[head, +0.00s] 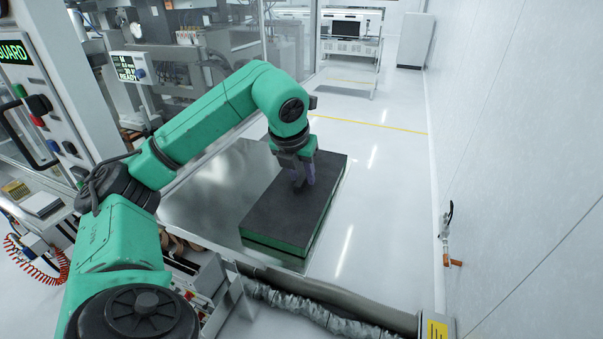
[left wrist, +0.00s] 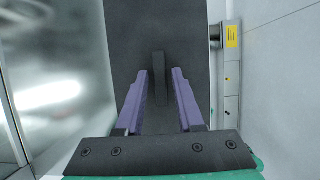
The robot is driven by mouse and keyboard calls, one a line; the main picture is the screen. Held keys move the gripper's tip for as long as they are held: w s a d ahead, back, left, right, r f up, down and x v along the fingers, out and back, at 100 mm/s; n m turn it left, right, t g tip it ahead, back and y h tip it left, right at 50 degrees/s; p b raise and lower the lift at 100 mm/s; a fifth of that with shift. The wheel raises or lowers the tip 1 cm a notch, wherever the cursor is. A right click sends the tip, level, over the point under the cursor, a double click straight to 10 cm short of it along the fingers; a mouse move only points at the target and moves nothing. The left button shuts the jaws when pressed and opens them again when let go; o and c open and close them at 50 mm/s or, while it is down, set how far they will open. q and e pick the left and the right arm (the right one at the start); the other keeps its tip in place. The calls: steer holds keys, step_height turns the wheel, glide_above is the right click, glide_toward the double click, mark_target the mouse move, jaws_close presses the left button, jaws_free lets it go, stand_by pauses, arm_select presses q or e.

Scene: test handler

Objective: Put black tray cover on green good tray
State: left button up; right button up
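The black tray cover (head: 279,221) lies flat on top of the green tray (head: 274,245), whose green side shows below the cover's edge. They are at the right end of the shiny metal surface. My left gripper (head: 303,184) points down over the cover. In the left wrist view my left gripper (left wrist: 160,73) has its purple fingers apart. The cover's raised black handle bar (left wrist: 158,65) lies between them, with a gap visible on each side. The cover (left wrist: 195,35) fills the middle of that view. My right gripper is not in view.
The shiny metal surface (head: 220,185) left of the tray is bare. A machine control panel (head: 35,95) stands at the left. A ribbed hose (head: 320,312) runs along the front. A white wall (head: 520,170) bounds the right, with open floor (head: 385,200) before it.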

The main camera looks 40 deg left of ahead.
arm_select(q)
step_height(320, 180, up, 2)
steer(key=shift+r+p, duration=0.1)
steer(key=shift+p, duration=0.95)
steer(key=o, duration=0.6)
steer(key=shift+c, duration=0.2)
